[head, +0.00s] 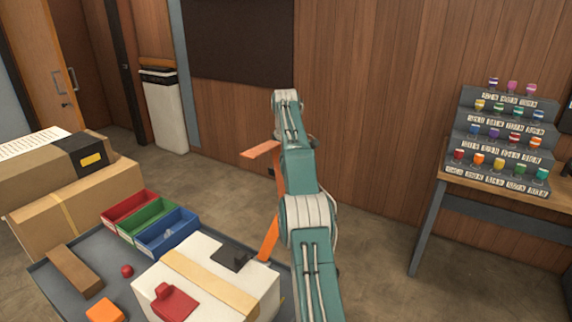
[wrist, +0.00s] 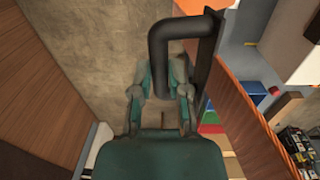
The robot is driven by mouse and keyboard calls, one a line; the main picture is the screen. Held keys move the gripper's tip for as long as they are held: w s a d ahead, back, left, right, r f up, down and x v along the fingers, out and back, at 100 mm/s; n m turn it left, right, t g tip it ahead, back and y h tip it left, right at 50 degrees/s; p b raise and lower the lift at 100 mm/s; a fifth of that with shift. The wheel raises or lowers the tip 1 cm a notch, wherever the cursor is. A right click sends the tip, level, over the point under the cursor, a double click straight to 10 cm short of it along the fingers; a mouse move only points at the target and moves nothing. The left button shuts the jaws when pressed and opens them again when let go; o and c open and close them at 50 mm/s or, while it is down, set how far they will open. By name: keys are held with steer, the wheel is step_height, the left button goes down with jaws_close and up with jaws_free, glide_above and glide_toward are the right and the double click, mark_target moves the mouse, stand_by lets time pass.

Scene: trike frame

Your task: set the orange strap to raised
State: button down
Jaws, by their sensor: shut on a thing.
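The orange strap (head: 268,239) stands beside the right end of the table in the head view, partly hidden behind my arm. An orange flat piece (head: 260,150) juts left at its top. In the wrist view a long orange bar (wrist: 243,112) runs down the right side. A black bent handle (wrist: 183,28) is beside that bar, near a dark bracket. My gripper (wrist: 163,78) is shut around one leg of the handle. The fingers are hidden behind my arm in the head view.
The table holds a white taped box (head: 205,262), red (head: 128,206), green and blue (head: 167,232) bins, a red ball (head: 127,270) and cardboard boxes (head: 75,205). A stepped rack (head: 500,135) stands on a right-hand table. Floor between the tables is clear.

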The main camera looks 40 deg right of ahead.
steer(key=shift+d+r, duration=0.1)
steer(key=shift+r, duration=0.25)
steer(key=c, duration=0.6)
jaws_free()
steer(key=shift+f, duration=0.15)
